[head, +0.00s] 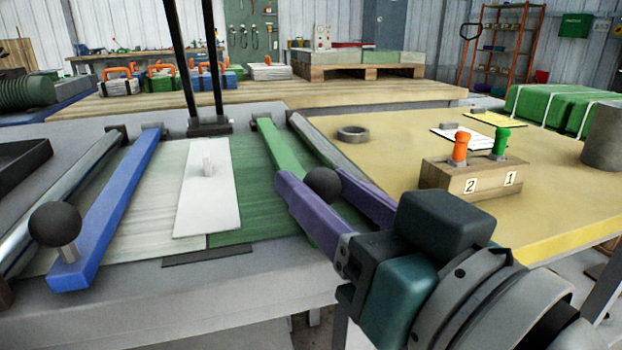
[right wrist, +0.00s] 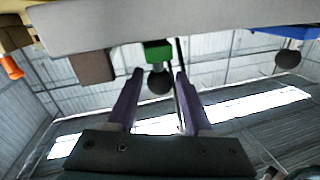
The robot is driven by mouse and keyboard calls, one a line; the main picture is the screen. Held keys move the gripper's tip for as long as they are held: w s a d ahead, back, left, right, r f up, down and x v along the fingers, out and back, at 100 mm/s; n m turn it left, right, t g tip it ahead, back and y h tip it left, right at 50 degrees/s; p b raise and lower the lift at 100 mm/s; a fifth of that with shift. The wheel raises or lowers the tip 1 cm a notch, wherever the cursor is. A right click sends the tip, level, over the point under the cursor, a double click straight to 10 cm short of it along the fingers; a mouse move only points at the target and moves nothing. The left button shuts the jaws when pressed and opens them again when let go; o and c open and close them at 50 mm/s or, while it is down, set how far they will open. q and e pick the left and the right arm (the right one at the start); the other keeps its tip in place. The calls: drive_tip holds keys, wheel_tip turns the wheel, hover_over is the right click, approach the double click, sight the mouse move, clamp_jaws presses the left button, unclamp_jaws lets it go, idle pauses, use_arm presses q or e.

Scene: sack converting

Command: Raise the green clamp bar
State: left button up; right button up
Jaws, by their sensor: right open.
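The green clamp bar (head: 280,145) lies low along the right side of the green and whitish sheet on the grey bench. Its black ball knob (head: 322,183) is at the near end. My right gripper (head: 311,174) is open, with one purple finger on each side of the knob. In the right wrist view, the green bar's end (right wrist: 158,48) and its knob (right wrist: 159,82) show between the spread fingers (right wrist: 158,74). I see no clear grip on the knob. My left gripper is not in view.
A blue clamp bar (head: 110,205) with a black knob (head: 55,225) lies at the left. A white plate (head: 205,200) with a peg rests on the sheet between the bars. A wooden block (head: 470,180) with orange and green handles stands on the yellow table at right.

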sight(304, 174)
drive_tip(key=shift+x, duration=1.9)
clamp_jaws()
